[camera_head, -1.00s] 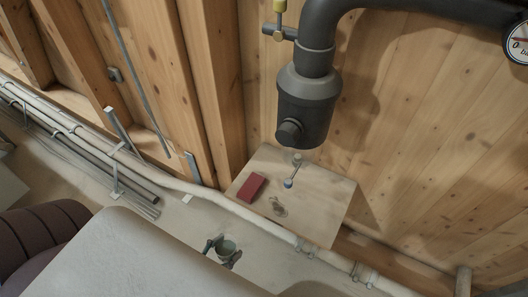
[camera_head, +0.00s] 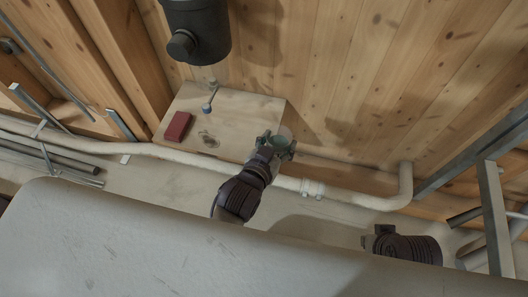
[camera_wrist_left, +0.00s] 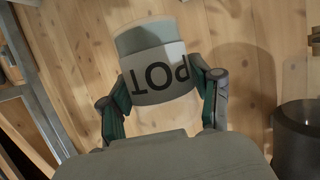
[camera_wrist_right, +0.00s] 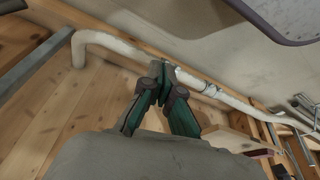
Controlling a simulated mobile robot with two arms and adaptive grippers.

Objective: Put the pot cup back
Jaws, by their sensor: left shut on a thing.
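The pot cup (camera_wrist_left: 158,66) is a pale, partly see-through cup with a grey band reading POT, upside down in the left wrist view. My left gripper (camera_wrist_left: 160,88) is shut on it, one finger on each side.
A red box (camera_head: 178,127) and a small rod with a blue-grey ball (camera_head: 207,108) are on the shelf. A dark pipe outlet (camera_head: 197,35) hangs above it. A white pipe (camera_head: 160,151) runs along the wall below. Bare shelf shows right of the rod.

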